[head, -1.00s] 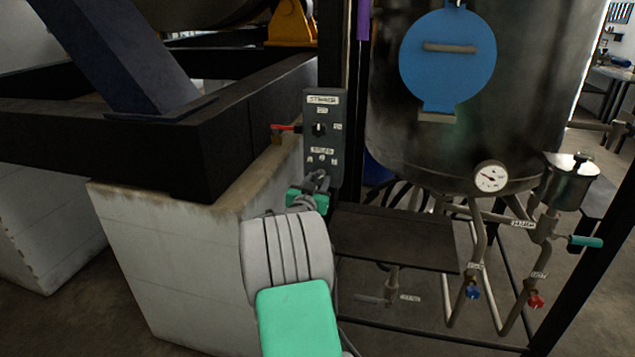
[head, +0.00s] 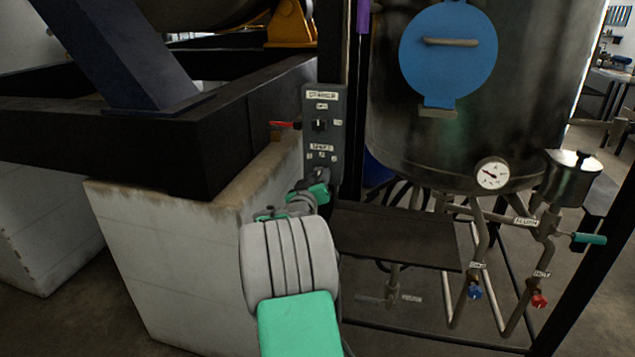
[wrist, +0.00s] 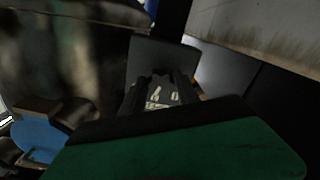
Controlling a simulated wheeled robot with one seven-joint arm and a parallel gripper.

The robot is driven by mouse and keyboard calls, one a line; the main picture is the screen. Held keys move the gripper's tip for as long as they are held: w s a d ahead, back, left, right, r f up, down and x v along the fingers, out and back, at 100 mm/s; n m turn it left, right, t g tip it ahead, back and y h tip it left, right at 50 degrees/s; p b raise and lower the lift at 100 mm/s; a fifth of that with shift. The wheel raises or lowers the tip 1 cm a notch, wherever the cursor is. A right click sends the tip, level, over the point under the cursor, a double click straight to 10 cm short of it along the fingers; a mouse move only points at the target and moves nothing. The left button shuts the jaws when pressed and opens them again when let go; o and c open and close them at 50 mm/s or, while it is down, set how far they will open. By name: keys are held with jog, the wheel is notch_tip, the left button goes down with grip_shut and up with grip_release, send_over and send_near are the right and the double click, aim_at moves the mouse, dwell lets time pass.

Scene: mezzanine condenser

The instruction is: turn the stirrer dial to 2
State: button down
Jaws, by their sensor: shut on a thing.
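The stirrer control box (head: 339,105) is a grey upright panel on a dark post. It carries a black switch (head: 320,125) in its upper half and a small label with scale marks lower down. My gripper (head: 322,174) is at the lower part of the box, just below these marks, shut on the stirrer dial. The dial is hidden by the gripper, so its pointer setting cannot be read. In the wrist view the dark fingers (wrist: 160,90) reach to the box, with pale label marks between them.
A red-handled part (head: 285,125) sticks out left of the box, by a black beam on a concrete block (head: 190,260). A steel vessel (head: 475,110) with a blue hatch, gauge and pipes stands right. A dark shelf (head: 395,238) lies below it.

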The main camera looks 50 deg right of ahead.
jog(key=shift+r+n, duration=0.1)
jog(key=shift+n, duration=1.6)
jog(key=c, duration=0.9)
grip_release()
jog(key=b+v, duration=0.1)
jog(key=v, duration=0.6)
jog(key=shift+s+a, duration=0.25)
jog(key=shift+a, duration=0.1)
